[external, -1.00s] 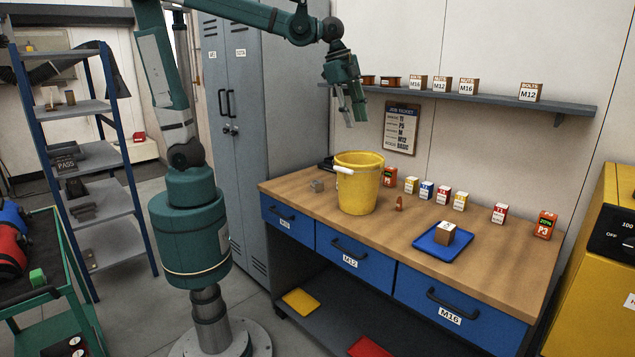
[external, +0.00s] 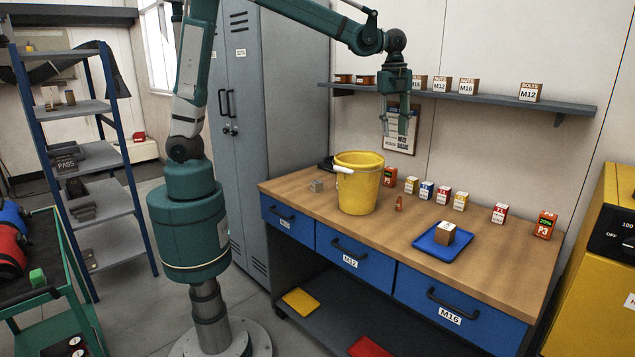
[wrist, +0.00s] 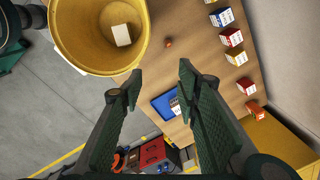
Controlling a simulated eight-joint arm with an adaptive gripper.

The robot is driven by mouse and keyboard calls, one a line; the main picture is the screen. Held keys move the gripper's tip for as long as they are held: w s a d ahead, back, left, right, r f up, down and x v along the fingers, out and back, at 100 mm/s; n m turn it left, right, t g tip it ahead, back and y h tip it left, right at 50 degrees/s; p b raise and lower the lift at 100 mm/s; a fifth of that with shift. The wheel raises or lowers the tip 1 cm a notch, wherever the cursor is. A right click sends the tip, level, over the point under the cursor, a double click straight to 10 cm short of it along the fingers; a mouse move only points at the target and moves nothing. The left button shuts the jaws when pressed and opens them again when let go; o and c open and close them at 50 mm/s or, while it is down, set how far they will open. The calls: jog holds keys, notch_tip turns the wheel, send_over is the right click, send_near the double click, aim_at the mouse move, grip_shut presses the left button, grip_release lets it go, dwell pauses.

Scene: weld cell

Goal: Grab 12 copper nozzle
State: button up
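A small copper-coloured piece (external: 399,204), looking like the nozzle, stands on the wooden bench just right of the yellow bucket. In the wrist view it is a small copper dot (wrist: 168,43) beside the bucket's rim. Any number on it is too small to read. My gripper (external: 394,130) hangs pointing down, high above the bench and above the piece, apart from it. In the wrist view its two fingers (wrist: 160,75) are spread with nothing between them.
The yellow bucket (external: 356,198) holds a pale block (wrist: 122,35). A blue tray (external: 430,247) carries a brown box (external: 445,233). Several small labelled boxes (external: 443,195) line the bench's back. A wall shelf (external: 500,102) with boxes is close behind my gripper.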

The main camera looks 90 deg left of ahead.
jog(key=m+g+p, duration=0.1)
jog(key=m, duration=0.1)
send_over(398, 210)
notch_tip(398, 210, down, 3)
jog(key=f, duration=1.3)
jog(key=a+f, duration=0.1)
jog(key=f, duration=0.6)
jog(key=shift+w, duration=0.25)
jog(key=shift+f, duration=1.3)
jog(key=shift+f, duration=0.15)
jog(key=shift+f, duration=2.45)
jog(key=c, duration=0.9)
